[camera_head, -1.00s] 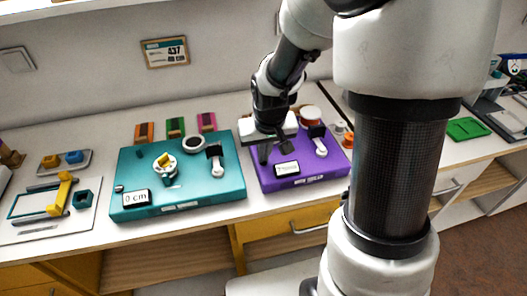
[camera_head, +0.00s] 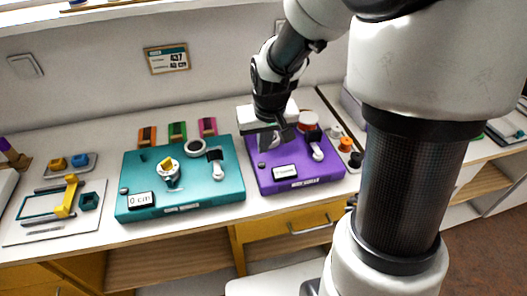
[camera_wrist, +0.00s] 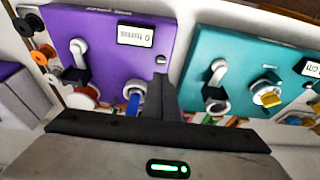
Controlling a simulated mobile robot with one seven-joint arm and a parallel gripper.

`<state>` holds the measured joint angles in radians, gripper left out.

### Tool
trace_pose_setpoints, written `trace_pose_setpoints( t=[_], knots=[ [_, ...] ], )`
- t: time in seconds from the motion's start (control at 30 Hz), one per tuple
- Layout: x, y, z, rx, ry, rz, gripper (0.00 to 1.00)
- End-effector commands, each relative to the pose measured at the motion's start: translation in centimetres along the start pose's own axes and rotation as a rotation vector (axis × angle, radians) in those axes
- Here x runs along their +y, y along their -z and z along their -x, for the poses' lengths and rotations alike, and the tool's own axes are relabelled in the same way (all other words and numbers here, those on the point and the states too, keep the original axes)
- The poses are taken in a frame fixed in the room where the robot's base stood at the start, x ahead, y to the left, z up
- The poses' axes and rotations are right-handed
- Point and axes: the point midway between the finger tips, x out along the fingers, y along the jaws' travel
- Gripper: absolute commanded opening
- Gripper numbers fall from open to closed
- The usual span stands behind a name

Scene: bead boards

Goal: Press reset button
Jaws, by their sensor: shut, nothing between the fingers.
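A purple board (camera_head: 300,183) lies on the counter with a white display (camera_head: 285,171). The display reads "0 turns" in the wrist view (camera_wrist: 135,36). A small grey button (camera_head: 262,164) sits beside this display; it also shows in the wrist view (camera_wrist: 160,60). My gripper (camera_head: 274,142) is over the left back part of the purple board, short of the button and apart from it. Its closed fingers show in the wrist view (camera_wrist: 163,88), with nothing held. They hide part of a blue piece in a white ring (camera_wrist: 132,103).
A teal board (camera_head: 215,190) stands to the left, with a "0 cm" display (camera_head: 140,200), a yellow-topped dial (camera_head: 168,167) and a white lever (camera_head: 217,168). The purple board has its own white lever (camera_head: 317,153). Bare counter (camera_head: 225,215) runs along the front.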

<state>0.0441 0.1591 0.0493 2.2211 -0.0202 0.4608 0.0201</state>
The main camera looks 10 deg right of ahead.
Motion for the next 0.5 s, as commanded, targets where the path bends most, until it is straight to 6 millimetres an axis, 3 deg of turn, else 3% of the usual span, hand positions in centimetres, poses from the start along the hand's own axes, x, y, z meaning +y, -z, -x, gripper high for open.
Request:
trace_pose_setpoints(
  t=[0.03, 0.2, 0.5],
  knots=[
    [0.0, 0.2, 1.5, 0.006, 0.000, 0.000, 0.00],
    [0.0, 0.3, 4.7, 0.006, 0.000, 0.000, 0.00],
    [0.0, 0.2, 6.7, 0.004, 0.000, 0.000, 0.00]
  ],
)
